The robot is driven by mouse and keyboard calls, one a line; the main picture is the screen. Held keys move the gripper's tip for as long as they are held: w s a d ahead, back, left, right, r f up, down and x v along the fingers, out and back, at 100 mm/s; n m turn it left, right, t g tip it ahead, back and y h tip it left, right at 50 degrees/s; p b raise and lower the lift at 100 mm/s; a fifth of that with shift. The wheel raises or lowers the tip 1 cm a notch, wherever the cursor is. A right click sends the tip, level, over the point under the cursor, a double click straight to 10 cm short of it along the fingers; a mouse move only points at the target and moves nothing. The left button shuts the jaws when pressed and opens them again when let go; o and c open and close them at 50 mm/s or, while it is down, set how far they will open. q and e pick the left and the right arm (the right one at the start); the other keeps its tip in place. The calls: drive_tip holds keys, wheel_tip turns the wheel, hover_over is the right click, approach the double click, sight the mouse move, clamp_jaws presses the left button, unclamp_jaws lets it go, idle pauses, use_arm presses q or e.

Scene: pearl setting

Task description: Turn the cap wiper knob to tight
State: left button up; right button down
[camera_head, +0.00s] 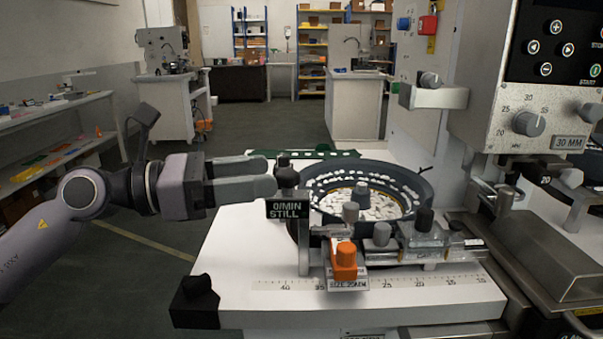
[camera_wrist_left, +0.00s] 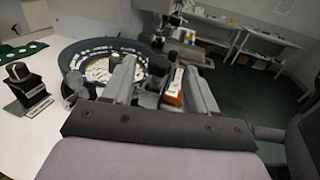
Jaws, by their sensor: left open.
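I cannot read which one is the cap wiper knob. A black knob (camera_head: 286,176) stands at the bowl's left, above a small display (camera_head: 288,209) reading "0/MIN STILL". My left gripper (camera_head: 272,176) is open, with its fingers pointing right, close to this black knob; contact is unclear. In the left wrist view, the open fingers (camera_wrist_left: 160,74) point toward the bowl's fittings. My right gripper is out of view.
The white machine table (camera_head: 245,240) has a ruler scale along its front and a black corner block (camera_head: 196,300). A tall machine panel (camera_head: 530,90) with a dial stands at right. A shelf (camera_head: 60,135) lies at left. The floor between is clear.

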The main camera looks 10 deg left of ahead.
sight(293, 171)
use_arm(q)
drive_tip(key=p+x, duration=0.1)
drive_tip(key=x, duration=0.4)
drive_tip(key=shift+w+d+r, duration=0.1)
drive_tip(key=shift+w+d, duration=0.1)
drive_tip(key=shift+d, duration=0.15)
drive_tip(key=shift+w+d, duration=0.2)
drive_tip(key=shift+d, duration=0.25)
drive_tip(key=c, duration=1)
drive_tip(key=shift+o, duration=0.2)
